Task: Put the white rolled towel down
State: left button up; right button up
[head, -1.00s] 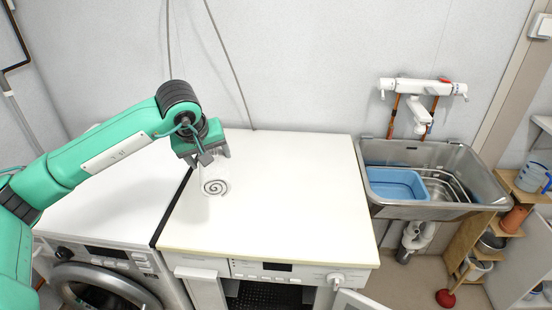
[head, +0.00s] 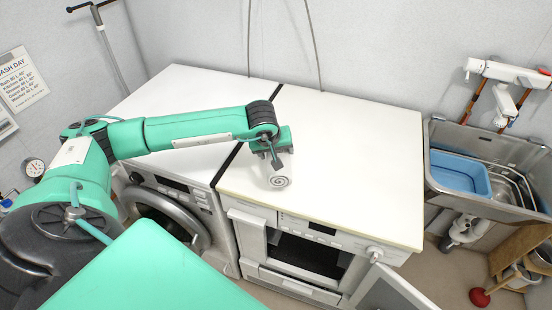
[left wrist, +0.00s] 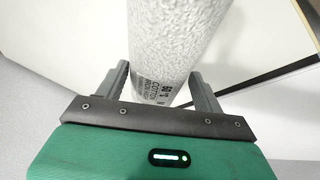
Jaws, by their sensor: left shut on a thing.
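My left gripper (head: 272,162) is over the white top (head: 350,150) of the right-hand machine, near its front left part. It is shut on the white rolled towel (head: 280,182), whose spiral end faces the front. In the left wrist view the towel (left wrist: 175,45) shows its fluffy surface and a printed label, between the two fingers (left wrist: 160,88). The towel is at or close above the white top; I cannot tell whether it touches. My right gripper is not in view.
A washing machine (head: 160,215) stands to the left, past a dark gap. A steel sink (head: 445,135) holding a blue basin (head: 460,172) is at the right. An open door (head: 390,290) sticks out below the right-hand machine. Much of the white top is clear.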

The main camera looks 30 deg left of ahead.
pick_arm(q)
notch_tip(320, 180, down, 4)
jog(key=shift+r+p, duration=0.2)
jog(key=shift+p, duration=0.2)
jog(key=shift+f, duration=0.2)
jog(key=shift+f, duration=0.1)
jog(key=o, duration=1.1)
